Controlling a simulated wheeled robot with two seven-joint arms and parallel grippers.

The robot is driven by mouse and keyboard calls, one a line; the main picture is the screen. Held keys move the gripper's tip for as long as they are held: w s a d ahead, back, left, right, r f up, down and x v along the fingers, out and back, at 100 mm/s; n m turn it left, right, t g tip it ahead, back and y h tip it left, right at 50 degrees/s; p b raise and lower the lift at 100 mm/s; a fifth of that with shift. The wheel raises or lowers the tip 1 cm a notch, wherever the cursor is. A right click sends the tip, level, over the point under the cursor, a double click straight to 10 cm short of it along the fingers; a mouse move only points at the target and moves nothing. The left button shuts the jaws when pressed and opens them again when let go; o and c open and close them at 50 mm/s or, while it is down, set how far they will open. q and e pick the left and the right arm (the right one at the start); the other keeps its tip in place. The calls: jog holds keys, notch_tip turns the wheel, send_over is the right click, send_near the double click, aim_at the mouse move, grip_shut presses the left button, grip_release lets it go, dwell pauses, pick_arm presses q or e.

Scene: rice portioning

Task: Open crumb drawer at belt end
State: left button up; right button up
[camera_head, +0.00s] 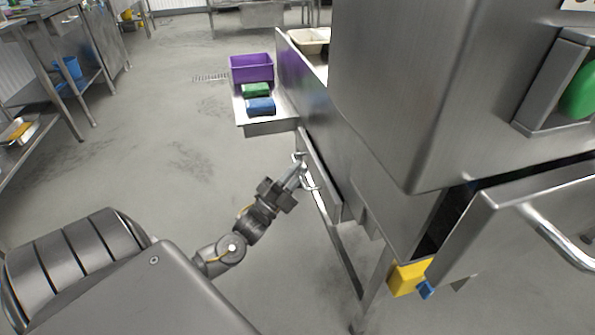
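The crumb drawer (328,188) appears as a narrow steel front low on the side of the belt machine, right of the picture's middle. Its bar handle (309,182) sits on the outer face. My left gripper (298,167) reaches in from the lower left, with its fingertips at the handle. The fingers overlap the handle in the picture, and I cannot tell whether they are closed around it. The drawer looks flush or nearly flush with the frame. My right gripper is not in view.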

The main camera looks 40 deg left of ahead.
pick_arm(q)
jog(key=shift+w+r, duration=0.2)
jog(key=shift+w, duration=0.1)
jog(key=shift+c, duration=0.5)
grip_shut()
jog(key=shift+s, duration=0.1)
